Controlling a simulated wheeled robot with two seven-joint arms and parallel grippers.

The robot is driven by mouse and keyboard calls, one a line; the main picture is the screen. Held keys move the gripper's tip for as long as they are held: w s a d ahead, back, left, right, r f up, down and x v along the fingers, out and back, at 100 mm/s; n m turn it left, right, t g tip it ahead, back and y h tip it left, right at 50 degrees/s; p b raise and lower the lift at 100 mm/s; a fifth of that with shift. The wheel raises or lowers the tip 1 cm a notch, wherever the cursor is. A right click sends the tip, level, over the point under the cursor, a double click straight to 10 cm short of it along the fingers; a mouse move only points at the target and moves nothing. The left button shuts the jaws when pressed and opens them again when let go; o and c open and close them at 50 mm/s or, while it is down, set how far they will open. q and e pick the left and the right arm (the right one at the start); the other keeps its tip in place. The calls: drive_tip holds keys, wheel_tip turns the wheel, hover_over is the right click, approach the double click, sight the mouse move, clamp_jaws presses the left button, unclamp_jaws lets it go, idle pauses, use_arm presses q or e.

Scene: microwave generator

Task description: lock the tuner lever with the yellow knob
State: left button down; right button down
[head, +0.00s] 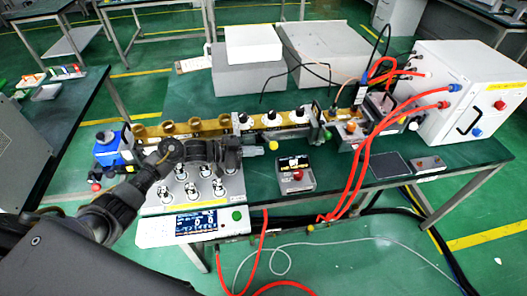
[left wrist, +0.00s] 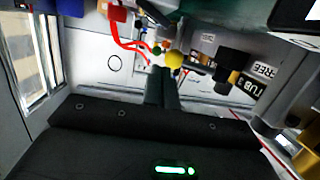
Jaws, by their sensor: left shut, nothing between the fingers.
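The yellow knob (head: 273,145) of the tuner lever shows just right of my left gripper (head: 257,150) in the head view, in front of the brass and white waveguide line. In the left wrist view the yellow knob (left wrist: 174,60) shows just beyond the tips of my left gripper (left wrist: 160,72). The gripper is shut and empty. I cannot tell whether it touches the knob. A dark block (left wrist: 235,66) and a label reading "FREE" (left wrist: 264,70) are right of the knob in the wrist view. My right gripper is not in view.
A panel with several knobs (head: 190,188) lies below my left arm. Red hoses (head: 365,165) run from the white cabinet (head: 470,90) down past the table's front edge.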

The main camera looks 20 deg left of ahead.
use_arm(q)
drive_tip(key=b+v, duration=0.1)
drive_tip(key=v, duration=0.6)
drive_tip(key=shift+s+a, duration=0.2)
drive_tip(key=shift+r, duration=0.1)
